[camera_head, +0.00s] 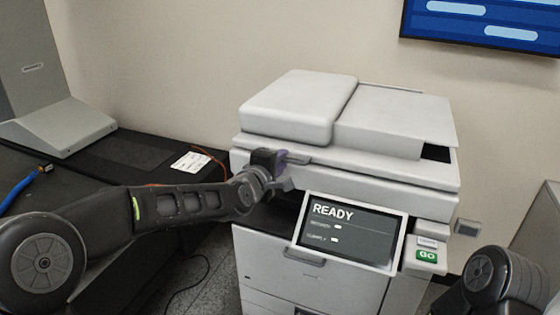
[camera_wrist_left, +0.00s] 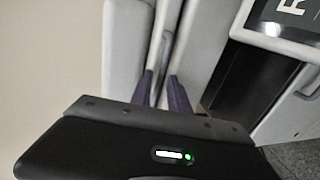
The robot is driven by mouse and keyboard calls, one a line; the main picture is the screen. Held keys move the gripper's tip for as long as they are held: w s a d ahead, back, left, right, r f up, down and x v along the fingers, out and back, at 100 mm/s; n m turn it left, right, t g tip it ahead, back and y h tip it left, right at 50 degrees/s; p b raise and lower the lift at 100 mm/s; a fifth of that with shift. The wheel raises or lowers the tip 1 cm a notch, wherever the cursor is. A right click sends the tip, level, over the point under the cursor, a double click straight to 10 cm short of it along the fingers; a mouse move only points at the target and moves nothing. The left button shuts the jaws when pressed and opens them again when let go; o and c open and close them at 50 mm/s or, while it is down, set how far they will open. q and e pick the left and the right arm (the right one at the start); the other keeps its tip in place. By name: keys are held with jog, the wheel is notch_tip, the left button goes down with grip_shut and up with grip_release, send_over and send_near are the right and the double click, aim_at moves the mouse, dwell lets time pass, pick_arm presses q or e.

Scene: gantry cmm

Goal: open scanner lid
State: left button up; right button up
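The scanner lid (camera_head: 400,115) is the light grey top of a large office printer (camera_head: 345,178) and lies down flat, closed. A short grey handle (camera_head: 298,160) sticks out at its front left edge. My left gripper (camera_head: 282,160) is at this handle, its purple fingers close together. In the left wrist view the fingers (camera_wrist_left: 162,88) stand on both sides of a narrow grey strip, which looks like the handle, and seem shut on it. The exact contact is hard to see. My right gripper is out of view; only part of my right arm shows at the lower right.
A tilted screen reading READY (camera_head: 350,228) and a green GO label (camera_head: 427,255) sit on the printer's front, below the lid. A dark table (camera_head: 120,160) with a grey machine (camera_head: 60,128) and a paper label (camera_head: 190,162) stands at the left.

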pick_arm(q)
grip_shut()
dwell(1.1)
